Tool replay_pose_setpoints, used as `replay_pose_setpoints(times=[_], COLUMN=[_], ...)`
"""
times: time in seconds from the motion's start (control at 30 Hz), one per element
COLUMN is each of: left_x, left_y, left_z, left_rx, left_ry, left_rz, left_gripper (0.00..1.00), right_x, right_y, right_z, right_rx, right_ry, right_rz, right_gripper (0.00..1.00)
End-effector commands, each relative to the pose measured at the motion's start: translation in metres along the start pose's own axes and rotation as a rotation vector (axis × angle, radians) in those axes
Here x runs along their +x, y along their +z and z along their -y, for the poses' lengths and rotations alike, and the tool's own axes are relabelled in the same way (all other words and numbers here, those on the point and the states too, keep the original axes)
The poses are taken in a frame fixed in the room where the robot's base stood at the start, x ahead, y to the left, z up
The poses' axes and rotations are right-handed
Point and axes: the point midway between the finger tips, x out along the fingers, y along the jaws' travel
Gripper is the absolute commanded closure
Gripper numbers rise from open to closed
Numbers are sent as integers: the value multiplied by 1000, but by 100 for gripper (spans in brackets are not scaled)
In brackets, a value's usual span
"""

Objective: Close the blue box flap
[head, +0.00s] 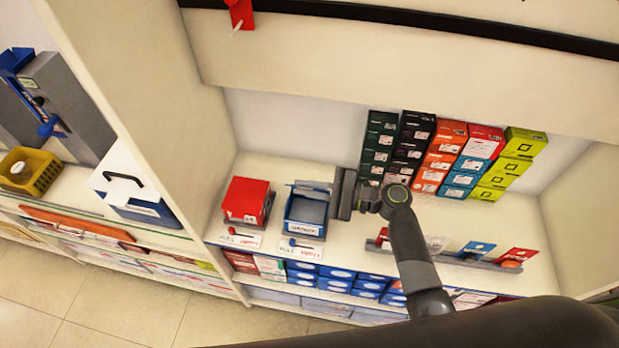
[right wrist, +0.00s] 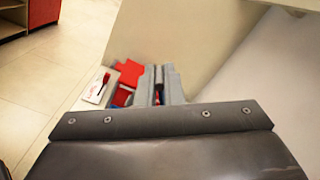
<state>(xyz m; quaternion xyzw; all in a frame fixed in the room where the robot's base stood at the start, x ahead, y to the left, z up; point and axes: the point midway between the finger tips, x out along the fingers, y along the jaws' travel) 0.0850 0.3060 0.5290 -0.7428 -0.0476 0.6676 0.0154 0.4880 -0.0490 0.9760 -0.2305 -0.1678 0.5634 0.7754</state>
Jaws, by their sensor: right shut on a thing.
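The blue box (head: 305,213) stands open on the white shelf, with its grey-blue inside facing up. Its flap (head: 309,186) is raised along the back edge. My right gripper (head: 338,194) is at the box's back right corner, its jaws shut at the flap's right end. The gripped part is mostly hidden. In the right wrist view the grey fingers (right wrist: 160,85) are close together, and little of the blue box shows. My left gripper is in neither view.
A red box (head: 247,201) stands just left of the blue box. Small label cards (head: 300,248) lie in front. Stacked coloured cartons (head: 440,155) stand at the back right. A white partition (head: 150,90) rises to the left. A low grey rack (head: 450,257) lies at the right front.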

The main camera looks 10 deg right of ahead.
Motion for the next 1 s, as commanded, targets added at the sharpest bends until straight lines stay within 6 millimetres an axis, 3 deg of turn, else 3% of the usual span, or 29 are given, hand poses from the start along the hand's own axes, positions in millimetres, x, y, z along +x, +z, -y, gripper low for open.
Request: replay_pose_setpoints(times=[0.1, 0.4, 0.43, 0.57, 1.0], left_x=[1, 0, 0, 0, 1], left_y=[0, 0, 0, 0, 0], left_z=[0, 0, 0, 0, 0], left_rx=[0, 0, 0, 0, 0], left_ry=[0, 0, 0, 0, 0], left_rz=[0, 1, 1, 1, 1], left_gripper=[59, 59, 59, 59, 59], right_x=[0, 0, 0, 0, 0], right_y=[0, 0, 0, 0, 9], right_z=[-12, -13, -12, -12, -6], right_rx=[-2, -1, -1, 0, -3], right_ry=[1, 1, 1, 1, 0], right_rz=[-1, -1, -1, -1, 1], right_gripper=[100, 100, 89, 73, 73])
